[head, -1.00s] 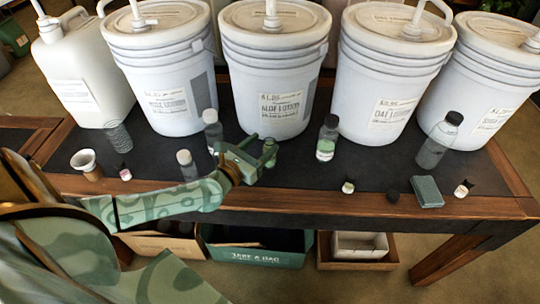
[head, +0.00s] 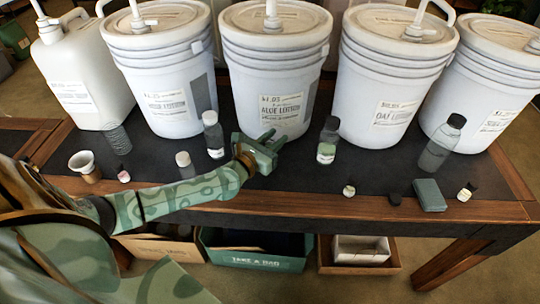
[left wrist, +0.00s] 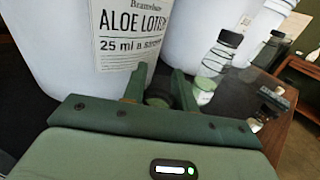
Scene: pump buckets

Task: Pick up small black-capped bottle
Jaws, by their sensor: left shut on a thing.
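My left gripper (head: 274,139) is over the black mat in front of the middle bucket in the head view. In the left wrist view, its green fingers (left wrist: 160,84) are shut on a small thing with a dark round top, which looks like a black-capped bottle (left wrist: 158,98). Most of that bottle is hidden by the gripper, and I cannot tell whether it still touches the mat. Other black-capped bottles stand apart to the right: a medium one (head: 327,140) and a larger grey one (head: 441,142). My right gripper is not in view.
Large white pump buckets, including the aloe lotion one (head: 273,85), line the back, close beyond my gripper. Bottles with pale caps (head: 213,134) (head: 185,165) stand to its left. A tiny bottle (head: 348,190) and a green block (head: 429,195) are near the wooden front edge (head: 300,209).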

